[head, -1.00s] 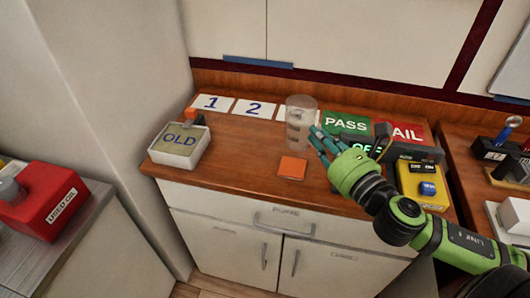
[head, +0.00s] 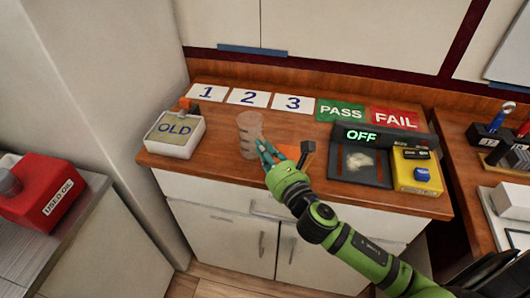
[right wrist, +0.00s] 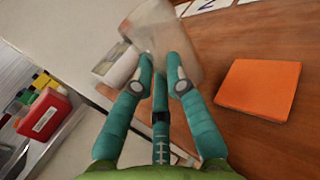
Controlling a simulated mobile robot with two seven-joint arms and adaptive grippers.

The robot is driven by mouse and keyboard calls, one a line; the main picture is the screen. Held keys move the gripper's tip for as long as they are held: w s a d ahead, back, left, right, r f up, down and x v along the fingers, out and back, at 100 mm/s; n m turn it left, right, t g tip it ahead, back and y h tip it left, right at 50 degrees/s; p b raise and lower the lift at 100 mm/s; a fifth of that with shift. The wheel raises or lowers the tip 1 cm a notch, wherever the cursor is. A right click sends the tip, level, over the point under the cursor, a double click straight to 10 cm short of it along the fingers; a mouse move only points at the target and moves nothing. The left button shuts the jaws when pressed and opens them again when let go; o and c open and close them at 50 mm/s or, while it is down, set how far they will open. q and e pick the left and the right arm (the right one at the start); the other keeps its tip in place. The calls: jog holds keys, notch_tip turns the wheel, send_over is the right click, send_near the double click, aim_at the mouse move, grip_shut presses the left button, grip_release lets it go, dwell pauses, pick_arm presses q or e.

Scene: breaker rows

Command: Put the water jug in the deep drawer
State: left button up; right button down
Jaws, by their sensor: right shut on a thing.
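The water jug (head: 250,128) is a clear cylinder, in the head view over the left-middle of the wooden counter. My right gripper (head: 268,155) is shut on its near side; in the right wrist view the jug (right wrist: 165,35) stands at the tips of my teal fingers (right wrist: 162,78). I cannot tell for sure whether its base is clear of the counter. Below the counter edge is a white drawer front (head: 215,195) with a bar handle, partly hidden by my arm, and it looks shut. My left gripper is not in view.
An orange square (right wrist: 258,90) lies beside the jug. A white OLD box (head: 175,135) is at the left, number cards (head: 248,97) and PASS/FAIL cards (head: 342,111) at the back. A scale (head: 360,165) and yellow device (head: 417,172) are at the right. Doors (head: 235,240) are shut below.

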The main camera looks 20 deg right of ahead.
jog(key=shift+f, duration=0.15)
jog(key=c, duration=1.7)
grip_release()
jog(key=shift+f, duration=0.2)
jog(key=o, duration=0.4)
jog(key=shift+o, duration=0.2)
